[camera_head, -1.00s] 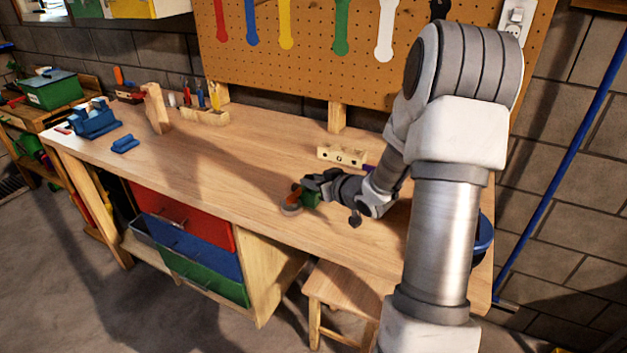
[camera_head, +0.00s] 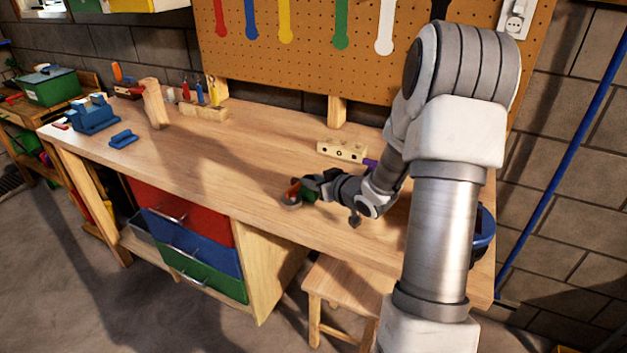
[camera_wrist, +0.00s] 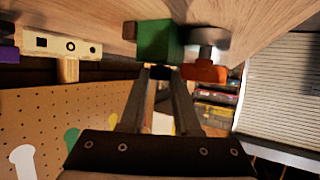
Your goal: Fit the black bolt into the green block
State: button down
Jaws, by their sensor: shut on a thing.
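The green block (camera_head: 308,195) is on the workbench near its front edge. It also shows in the wrist view (camera_wrist: 157,42), just beyond my fingertips. My gripper (camera_head: 318,186) is low over the bench at the right side of the block. In the wrist view my gripper (camera_wrist: 160,78) is shut on a small dark piece, which looks like the black bolt (camera_wrist: 160,71). The bolt is right against or very near the block's face. I cannot tell whether any of it is inside. In the head view the bolt is hidden by my gripper.
An orange piece (camera_wrist: 205,72) and a grey round piece (camera_wrist: 208,38) sit close beside the block. A pale wooden block with holes (camera_head: 342,151) stands behind my gripper. A blue piece (camera_head: 124,139) lies at left. The middle-left benchtop is clear.

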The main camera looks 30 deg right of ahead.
jog(key=c, duration=0.6)
grip_release()
jog(key=shift+o, duration=0.2)
jog(key=shift+a, duration=0.15)
jog(key=shift+a+f, duration=0.1)
jog(key=shift+a, duration=0.1)
jog(key=d+p+v, duration=0.1)
jog(key=p+v, duration=0.1)
jog(key=v, duration=1.5)
jog(key=shift+s+p, duration=0.2)
jog(key=shift+p, duration=0.2)
jog(key=shift+d, duration=0.1)
